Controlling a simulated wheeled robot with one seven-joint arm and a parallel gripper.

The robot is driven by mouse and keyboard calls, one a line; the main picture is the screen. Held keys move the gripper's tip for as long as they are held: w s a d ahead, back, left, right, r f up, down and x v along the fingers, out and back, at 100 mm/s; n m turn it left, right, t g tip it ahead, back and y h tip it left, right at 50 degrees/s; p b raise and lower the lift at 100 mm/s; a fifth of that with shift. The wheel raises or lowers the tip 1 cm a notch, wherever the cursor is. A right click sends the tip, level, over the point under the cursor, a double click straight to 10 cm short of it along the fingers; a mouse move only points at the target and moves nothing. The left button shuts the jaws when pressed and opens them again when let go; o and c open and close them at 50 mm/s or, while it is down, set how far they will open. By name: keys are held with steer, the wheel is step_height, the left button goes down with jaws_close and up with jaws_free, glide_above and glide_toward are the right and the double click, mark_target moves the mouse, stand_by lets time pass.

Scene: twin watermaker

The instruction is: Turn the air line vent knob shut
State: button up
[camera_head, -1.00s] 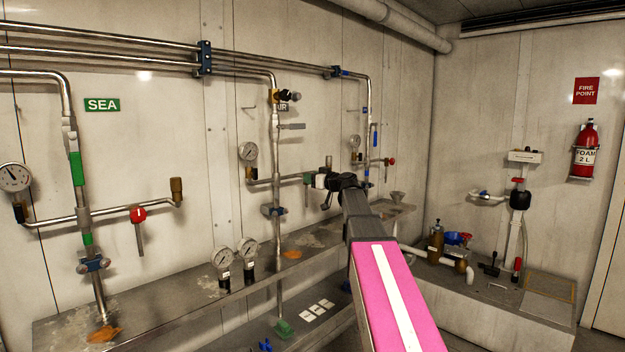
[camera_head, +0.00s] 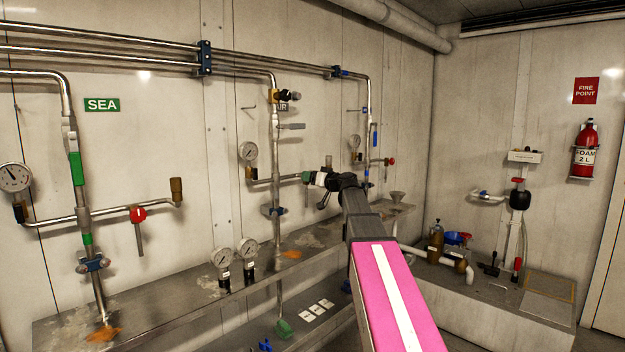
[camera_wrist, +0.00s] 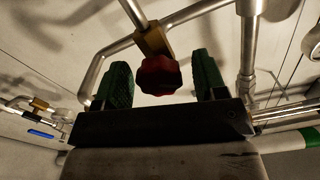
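The air line (camera_head: 276,150) runs down the wall beside a partly hidden AIR label (camera_head: 284,107). A side branch (camera_head: 275,182) with a pressure gauge (camera_head: 249,152) leads right to my gripper (camera_head: 310,178). In the wrist view the red lobed vent knob (camera_wrist: 158,75) sits on a brass fitting (camera_wrist: 153,40). The green fingers of my gripper (camera_wrist: 163,82) are apart, one on each side of the knob, with visible gaps. I cannot tell whether the knob is fully within their depth. In the head view my gripper and arm hide the knob.
The sea line has a red-handled valve (camera_head: 138,215) at the left. Another line on the right has a small red knob (camera_head: 390,161). Two loose gauges (camera_head: 222,258) stand on the grey shelf (camera_head: 190,300) below. Pipes lie close around my gripper.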

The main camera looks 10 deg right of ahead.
steer(key=v, duration=1.1)
